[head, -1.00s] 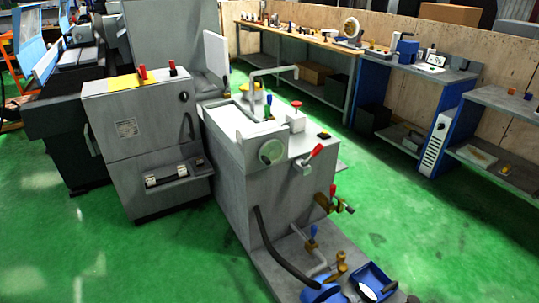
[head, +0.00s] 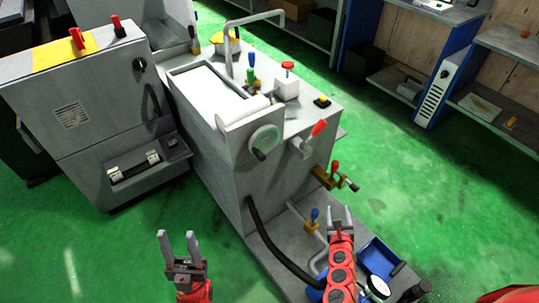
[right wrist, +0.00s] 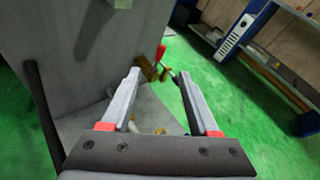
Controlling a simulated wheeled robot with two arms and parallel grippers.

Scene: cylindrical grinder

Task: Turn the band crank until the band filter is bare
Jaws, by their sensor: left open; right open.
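My left gripper (head: 178,238) is open and empty over the green floor, left of and below the crank. My right gripper (head: 340,212) is open and empty, low in front of the unit's right side. In the right wrist view its two fingers (right wrist: 155,90) stand apart with nothing between them.
A red-handled lever (head: 315,135) and a brass valve (head: 325,177) stick out near the crank. A black hose (head: 265,245) curves down the front. A blue tray (head: 380,258) lies on the base plate. A grey cabinet (head: 85,120) stands left. Green floor is free at the front left.

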